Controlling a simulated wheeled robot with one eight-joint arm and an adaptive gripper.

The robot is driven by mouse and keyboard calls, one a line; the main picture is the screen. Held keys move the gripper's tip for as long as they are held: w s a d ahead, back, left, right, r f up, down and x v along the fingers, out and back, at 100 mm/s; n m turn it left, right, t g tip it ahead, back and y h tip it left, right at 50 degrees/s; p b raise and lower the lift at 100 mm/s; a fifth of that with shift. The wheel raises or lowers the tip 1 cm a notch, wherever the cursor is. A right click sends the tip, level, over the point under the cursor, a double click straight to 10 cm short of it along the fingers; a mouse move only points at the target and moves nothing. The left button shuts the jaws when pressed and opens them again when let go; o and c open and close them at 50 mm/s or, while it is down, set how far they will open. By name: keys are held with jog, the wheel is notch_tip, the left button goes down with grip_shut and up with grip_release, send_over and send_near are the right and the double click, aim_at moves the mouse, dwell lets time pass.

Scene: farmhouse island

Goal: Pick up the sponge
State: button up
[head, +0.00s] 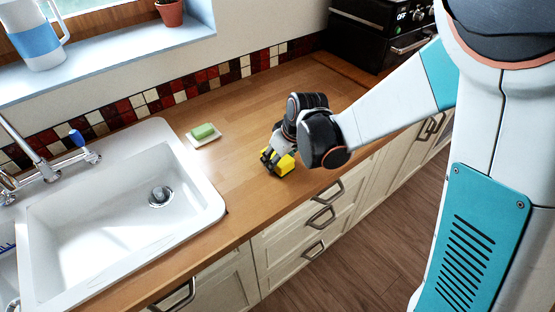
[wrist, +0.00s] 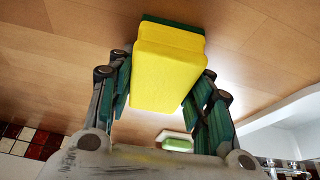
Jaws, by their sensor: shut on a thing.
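The sponge (head: 284,163) is yellow, with a dark green layer that shows along its far edge in the wrist view (wrist: 168,75). It is at the wooden counter near the front edge, right of the sink. My gripper (head: 277,161) is over it, with the fingers pointing down. In the wrist view my gripper's fingers (wrist: 160,95) are on both sides of the sponge, shut on it. I cannot tell whether the sponge touches the counter or is just above it.
A green bar of soap (head: 203,131) lies on a small white dish (head: 207,141) left of my gripper. The white sink (head: 205,190) is further left. A black oven (head: 372,40) stands at the back right. The counter (head: 240,150) between is clear.

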jog(key=shift+r+p, duration=0.2)
jog(key=shift+p, duration=0.2)
notch_tip(320, 180, up, 20)
jog(key=p, duration=0.5)
jog(key=shift+p, duration=0.4)
jog(key=shift+c, duration=0.4)
